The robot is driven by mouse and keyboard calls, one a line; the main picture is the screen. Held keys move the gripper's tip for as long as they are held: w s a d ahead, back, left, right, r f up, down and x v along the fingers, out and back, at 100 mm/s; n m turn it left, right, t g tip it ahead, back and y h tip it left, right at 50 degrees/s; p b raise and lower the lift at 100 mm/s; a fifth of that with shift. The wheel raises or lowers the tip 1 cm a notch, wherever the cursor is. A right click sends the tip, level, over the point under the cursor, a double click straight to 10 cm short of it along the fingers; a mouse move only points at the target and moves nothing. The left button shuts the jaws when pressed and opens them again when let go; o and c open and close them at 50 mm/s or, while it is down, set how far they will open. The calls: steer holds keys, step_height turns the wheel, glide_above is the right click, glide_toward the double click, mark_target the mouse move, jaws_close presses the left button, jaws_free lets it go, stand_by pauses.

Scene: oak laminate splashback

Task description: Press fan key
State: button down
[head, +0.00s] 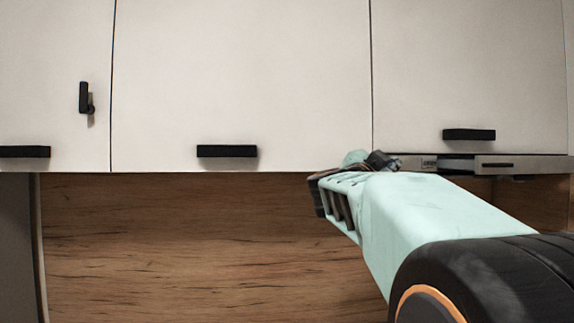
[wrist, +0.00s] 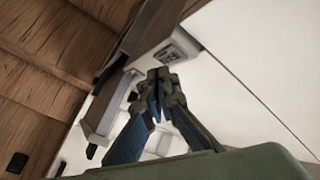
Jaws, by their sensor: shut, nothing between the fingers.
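The range hood's narrow front strip (head: 455,165) runs under the right wall cabinet in the head view. A small key panel (head: 429,162) sits near its left end, and shows in the wrist view (wrist: 170,52) as a light plate with dark markings. The fan key cannot be singled out at this size. My gripper (head: 380,160) is just left of the panel in the head view, its tips partly hidden by my wrist. In the wrist view my gripper (wrist: 160,74) is shut and empty, its tips beside the panel in the picture. Contact cannot be told.
White wall cabinets (head: 240,80) with black bar handles (head: 227,151) hang above. A black hook-like fitting (head: 84,98) is on the left door. The wood splashback (head: 180,240) below is bare. The hood has a dark slot (head: 497,165) to the right.

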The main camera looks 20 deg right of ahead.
steer(key=shift+w, duration=0.1)
stand_by(0.5)
steer(key=shift+w+d+p, duration=0.1)
steer(key=shift+w+p, duration=0.25)
steer(key=shift+p, duration=0.05)
steer(key=shift+w, duration=0.15)
stand_by(0.4)
steer(key=shift+s, duration=0.6)
